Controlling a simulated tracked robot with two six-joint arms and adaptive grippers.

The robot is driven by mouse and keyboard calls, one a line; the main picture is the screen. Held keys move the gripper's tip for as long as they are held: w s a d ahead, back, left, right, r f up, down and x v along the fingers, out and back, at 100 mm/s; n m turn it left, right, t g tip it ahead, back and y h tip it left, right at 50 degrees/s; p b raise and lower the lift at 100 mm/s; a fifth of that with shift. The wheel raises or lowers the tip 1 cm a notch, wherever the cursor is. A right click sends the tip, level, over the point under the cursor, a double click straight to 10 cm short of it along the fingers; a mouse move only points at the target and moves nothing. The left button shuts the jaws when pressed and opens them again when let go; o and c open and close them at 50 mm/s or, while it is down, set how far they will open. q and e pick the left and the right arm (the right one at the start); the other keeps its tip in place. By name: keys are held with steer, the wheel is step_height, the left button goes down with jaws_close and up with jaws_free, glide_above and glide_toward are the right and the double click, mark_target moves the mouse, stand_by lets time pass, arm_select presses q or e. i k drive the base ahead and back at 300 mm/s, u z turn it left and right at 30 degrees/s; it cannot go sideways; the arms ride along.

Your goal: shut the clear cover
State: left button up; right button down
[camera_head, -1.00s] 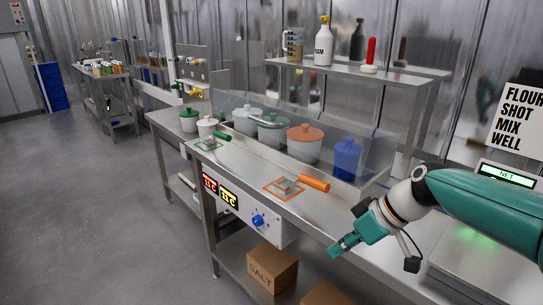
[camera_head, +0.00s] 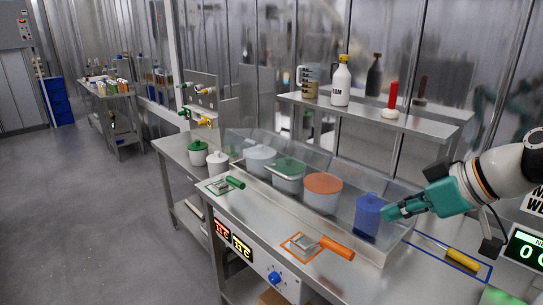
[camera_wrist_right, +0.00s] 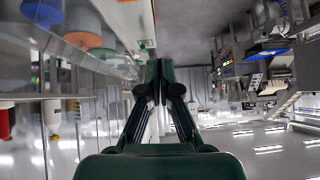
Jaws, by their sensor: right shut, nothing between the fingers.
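The clear cover (camera_head: 345,160) is a see-through panel along the row of lidded pots on the steel counter. It rises behind the pots, and its exact tilt is hard to tell. The pots have a green lid (camera_head: 289,166), an orange lid (camera_head: 323,183) and a blue body (camera_head: 367,216). My right gripper (camera_head: 388,213) is shut and empty at the right end of the row, overlapping the blue pot in the picture. Whether it touches the cover cannot be told. In the right wrist view its fingers (camera_wrist_right: 160,68) are together, with pots at upper left. My left gripper is out of view.
A shelf (camera_head: 375,109) with a white bottle (camera_head: 341,82) and a red-handled item (camera_head: 392,96) stands behind the row. A yellow-handled tool (camera_head: 462,259) lies at right.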

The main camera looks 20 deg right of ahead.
mark_target(269, 167)
steer(key=i, duration=1.05)
steer(key=z, duration=0.1)
